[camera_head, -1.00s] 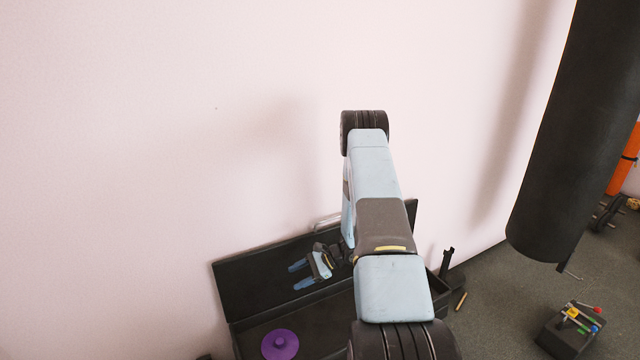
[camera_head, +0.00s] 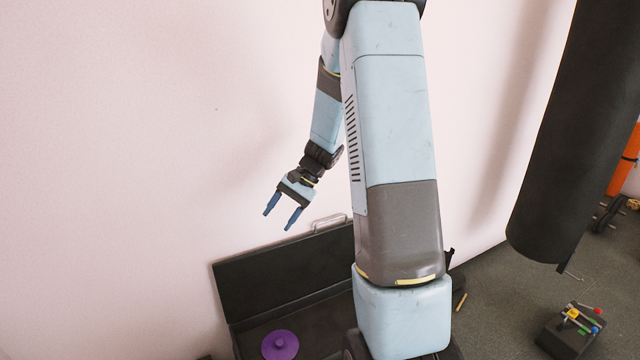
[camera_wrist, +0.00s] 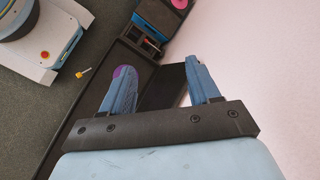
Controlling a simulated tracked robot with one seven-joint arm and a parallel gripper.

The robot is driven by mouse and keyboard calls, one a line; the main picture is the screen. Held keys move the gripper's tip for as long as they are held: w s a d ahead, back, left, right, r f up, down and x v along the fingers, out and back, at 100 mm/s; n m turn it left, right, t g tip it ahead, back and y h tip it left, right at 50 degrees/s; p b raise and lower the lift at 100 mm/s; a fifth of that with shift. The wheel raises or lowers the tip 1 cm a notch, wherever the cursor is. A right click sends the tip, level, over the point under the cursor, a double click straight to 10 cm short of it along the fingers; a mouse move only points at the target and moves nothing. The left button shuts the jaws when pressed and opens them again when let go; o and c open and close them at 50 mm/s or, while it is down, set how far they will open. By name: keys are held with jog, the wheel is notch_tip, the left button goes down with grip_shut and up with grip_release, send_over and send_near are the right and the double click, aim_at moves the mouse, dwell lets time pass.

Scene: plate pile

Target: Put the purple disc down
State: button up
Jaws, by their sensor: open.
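The purple disc (camera_head: 280,345) lies flat in the open black case (camera_head: 240,345), near the bottom of the head view. It has a small raised knob in its middle. My gripper (camera_head: 282,219) is open and empty, with its two blue fingers apart and pointing down. It is well above the case, in front of the raised black lid (camera_head: 270,275), and does not touch the disc. In the wrist view the purple disc (camera_wrist: 122,71) shows only as a small purple patch behind the left finger; most of it is hidden.
A pale wall stands behind the case. A black hanging bag (camera_head: 570,140) is at the right. A dark block with coloured tools (camera_head: 575,325) stands on the floor at the lower right. A small yellowish piece (camera_head: 461,301) lies on the floor beside the case.

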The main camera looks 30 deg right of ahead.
jog(key=s+a+r+n+t+h, duration=0.1)
jog(key=s+r+n+t+h, duration=0.4)
jog(key=s+r, duration=1.6)
jog(key=s+n+h, duration=0.3)
jog(key=s, duration=0.1)
jog(key=shift+s+a+r+t, duration=0.3)
jog(key=shift+s+t, duration=0.05)
jog(key=shift+t, duration=0.05)
jog(key=shift+a, duration=0.1)
